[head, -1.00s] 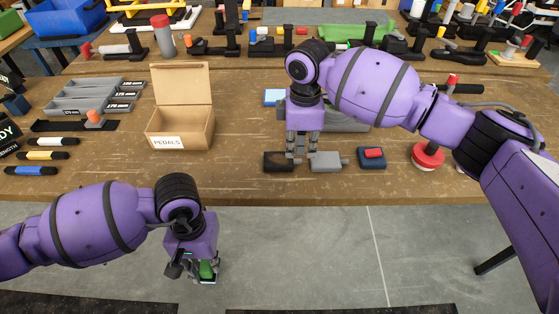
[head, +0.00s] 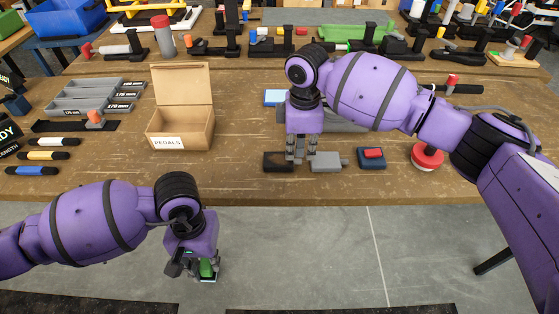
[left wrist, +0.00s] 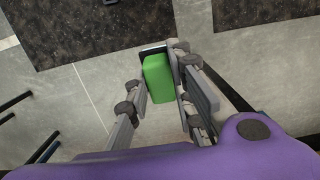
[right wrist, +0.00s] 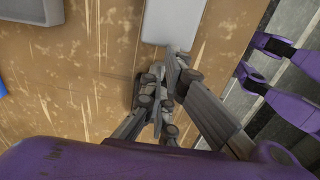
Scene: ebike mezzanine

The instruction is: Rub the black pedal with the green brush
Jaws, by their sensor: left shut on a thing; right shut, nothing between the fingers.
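The green brush (head: 207,268) is held in my left gripper (head: 196,272), low in front of the table's front edge and above the floor. In the left wrist view the brush (left wrist: 158,80) shows as a green block between the fingers. The black pedal (head: 277,161) lies on the table near its front edge. My right gripper (head: 297,158) is shut and empty, pointing down by the right end of the black pedal. A grey pedal (head: 326,161) lies just right of these fingertips; it also shows at the top of the right wrist view (right wrist: 175,20).
An open cardboard box (head: 180,128) labelled PEDALS stands on the table (head: 235,180). A dark blue block with a red top (head: 372,157) and a red round knob (head: 428,156) lie to the right. Marker-like pens (head: 42,156) lie left. The table front between box and black pedal is clear.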

